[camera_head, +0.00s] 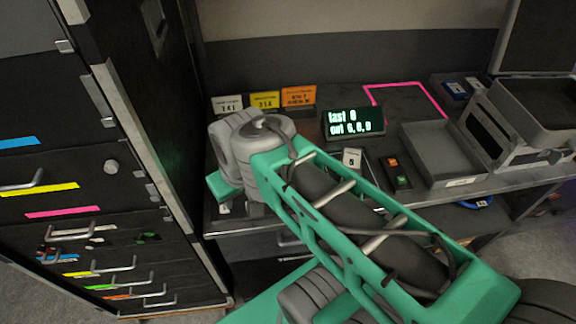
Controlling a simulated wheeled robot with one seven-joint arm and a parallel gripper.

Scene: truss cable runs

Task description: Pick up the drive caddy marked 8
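I cannot make out a drive caddy marked 8. A white tag (352,158) on the bench bears one digit, perhaps 5 or 6. Right of it lies a dark slim unit (397,172) with a red and a green patch; whether it is a caddy I cannot tell. My arm reaches across from the lower right, and its grey wrist is over the bench's left part. My gripper (225,188) shows only as a green part below the wrist. Its fingers, and anything between them, are hidden. A small pale patch shows just under it at the bench edge.
A lit display (352,122) reads roughly "last 0, out 6,8,9". White, yellow and orange cards (298,96) stand behind. A grey open tray (440,150) and a grey bin (520,120) are right. A pink outline (405,86) marks clear bench. A drawer cabinet (75,150) stands left.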

